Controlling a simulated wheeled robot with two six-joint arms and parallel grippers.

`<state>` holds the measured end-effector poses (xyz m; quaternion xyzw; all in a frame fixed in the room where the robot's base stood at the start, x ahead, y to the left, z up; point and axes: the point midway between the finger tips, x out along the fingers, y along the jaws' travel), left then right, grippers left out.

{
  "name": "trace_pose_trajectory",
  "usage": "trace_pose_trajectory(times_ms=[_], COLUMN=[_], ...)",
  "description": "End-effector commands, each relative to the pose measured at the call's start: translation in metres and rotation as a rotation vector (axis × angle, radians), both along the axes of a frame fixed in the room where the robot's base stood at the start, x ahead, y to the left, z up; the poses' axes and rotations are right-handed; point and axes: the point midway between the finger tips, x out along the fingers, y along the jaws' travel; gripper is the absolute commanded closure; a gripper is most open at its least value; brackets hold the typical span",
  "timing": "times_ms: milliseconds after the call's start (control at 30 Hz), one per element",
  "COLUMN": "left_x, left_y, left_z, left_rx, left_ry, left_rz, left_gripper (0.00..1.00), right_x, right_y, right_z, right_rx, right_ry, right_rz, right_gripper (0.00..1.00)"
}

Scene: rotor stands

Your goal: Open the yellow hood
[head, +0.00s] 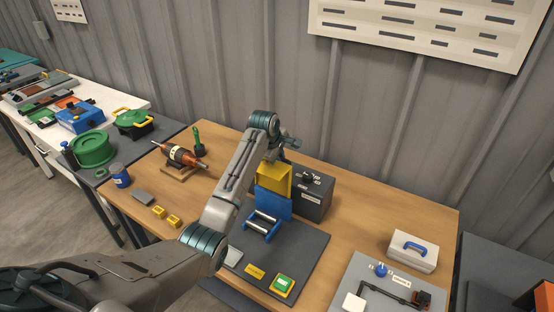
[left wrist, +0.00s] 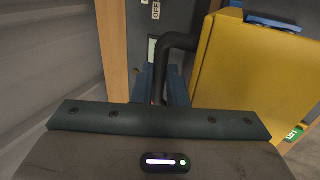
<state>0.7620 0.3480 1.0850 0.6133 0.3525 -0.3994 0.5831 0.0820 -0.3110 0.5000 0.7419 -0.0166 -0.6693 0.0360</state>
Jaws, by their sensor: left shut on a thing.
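The yellow hood (head: 273,180) stands at the back of the blue roller stand (head: 272,205), above its blue upright panel. In the left wrist view the hood (left wrist: 255,75) fills the right side as a broad yellow face. A bent black handle (left wrist: 174,62) runs beside the hood and down between my left gripper's fingers. My left gripper (left wrist: 162,88) is shut on this handle. In the head view my left gripper (head: 284,156) is just above and behind the hood, partly hidden by its arm. My right gripper is not in view.
A dark box (head: 316,198) with a knob on top stands close to the right of the hood. A green button box (head: 282,285) sits on the dark mat in front. A rotor (head: 184,156) lies left; a white case (head: 413,250) stands right.

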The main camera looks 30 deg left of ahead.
Motion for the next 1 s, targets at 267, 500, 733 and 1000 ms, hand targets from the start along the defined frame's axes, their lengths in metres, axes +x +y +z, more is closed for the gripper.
trace_pose_trajectory(times_ms=[267, 500, 733, 1000], left_x=[0.003, 0.021, 0.025, 0.024], left_y=[-0.001, -0.003, -0.004, -0.005], left_z=[-0.001, -0.011, -0.012, -0.016], left_rx=[-0.001, -0.002, -0.001, -0.004], left_ry=[-0.006, -0.009, -0.008, -0.002], left_rz=[0.001, 0.002, 0.002, 0.001], left_gripper=[1.00, 0.98, 0.90, 0.56], right_x=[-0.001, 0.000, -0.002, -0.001], right_y=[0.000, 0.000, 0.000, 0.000], right_z=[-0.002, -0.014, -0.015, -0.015], right_rx=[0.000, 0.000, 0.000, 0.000], right_ry=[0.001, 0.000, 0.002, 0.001], right_rz=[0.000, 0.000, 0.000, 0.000], right_gripper=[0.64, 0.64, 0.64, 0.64])
